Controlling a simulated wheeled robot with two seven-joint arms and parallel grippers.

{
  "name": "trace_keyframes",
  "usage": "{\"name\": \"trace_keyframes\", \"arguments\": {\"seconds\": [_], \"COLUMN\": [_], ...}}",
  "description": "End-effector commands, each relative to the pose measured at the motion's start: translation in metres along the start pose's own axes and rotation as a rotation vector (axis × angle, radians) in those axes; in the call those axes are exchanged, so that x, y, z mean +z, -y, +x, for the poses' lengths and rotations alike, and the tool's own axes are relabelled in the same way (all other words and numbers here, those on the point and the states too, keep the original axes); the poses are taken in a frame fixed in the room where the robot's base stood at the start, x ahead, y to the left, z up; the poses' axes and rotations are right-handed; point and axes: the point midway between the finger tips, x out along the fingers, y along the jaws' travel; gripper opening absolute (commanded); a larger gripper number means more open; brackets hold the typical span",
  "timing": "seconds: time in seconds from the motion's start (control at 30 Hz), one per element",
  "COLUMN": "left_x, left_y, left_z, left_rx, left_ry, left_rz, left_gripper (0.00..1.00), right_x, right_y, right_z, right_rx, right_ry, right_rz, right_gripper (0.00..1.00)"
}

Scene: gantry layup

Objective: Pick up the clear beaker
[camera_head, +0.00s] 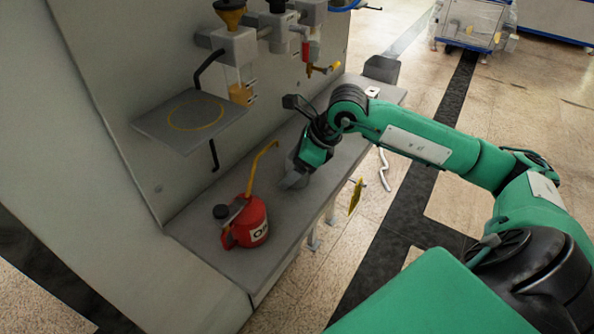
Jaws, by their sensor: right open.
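My right gripper (293,180) reaches in from the right and points down and left, low over the grey bench ledge (205,245). Its jaws are open, but the fingertips are small and partly hidden by the wrist. A faint greyish shape shows around the fingertips; I cannot tell whether it is the clear beaker or part of the gripper. The beaker cannot be made out clearly anywhere else. My left gripper is not in view.
A red oil can (246,222) with a yellow spout stands on the ledge, left of my right gripper. A grey plate (190,120) with a yellow ring juts from the wall above. Valve fittings (236,50) hang at the top. A dark box (381,69) sits at the ledge's far end.

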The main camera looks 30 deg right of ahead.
Motion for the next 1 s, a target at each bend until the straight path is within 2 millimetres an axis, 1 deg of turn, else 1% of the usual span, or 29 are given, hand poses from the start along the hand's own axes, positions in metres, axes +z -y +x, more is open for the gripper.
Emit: {"name": "trace_keyframes", "arguments": {"seconds": [0.03,0.1,0.17,0.2,0.27,0.57,0.77,0.83,1.0], "left_x": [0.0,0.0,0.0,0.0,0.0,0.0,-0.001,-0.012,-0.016], "left_y": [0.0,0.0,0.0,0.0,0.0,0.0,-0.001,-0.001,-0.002], "left_z": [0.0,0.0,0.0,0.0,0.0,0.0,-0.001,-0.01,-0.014], "left_rx": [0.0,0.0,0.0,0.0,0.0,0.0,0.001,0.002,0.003], "left_ry": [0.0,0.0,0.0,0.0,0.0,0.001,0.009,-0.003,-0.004], "left_rz": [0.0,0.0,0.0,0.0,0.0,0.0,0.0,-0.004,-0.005], "left_gripper": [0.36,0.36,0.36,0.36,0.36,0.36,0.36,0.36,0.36], "right_x": [0.0,0.0,0.0,0.0,0.0,0.0,0.0,0.001,0.018], "right_y": [0.0,0.0,0.0,0.0,0.0,0.0,-0.001,-0.001,-0.001], "right_z": [0.0,0.0,0.0,0.0,0.0,-0.001,-0.005,-0.01,-0.033], "right_rx": [0.0,0.0,0.0,0.0,0.0,0.0,-0.001,-0.001,-0.003], "right_ry": [0.0,0.0,0.0,0.0,0.0,0.0,0.0,0.0,0.005], "right_rz": [0.0,0.0,0.0,0.0,0.0,0.0,-0.001,-0.001,-0.003], "right_gripper": [0.74,0.6,0.48,0.41,0.29,0.28,0.28,0.28,0.28]}}
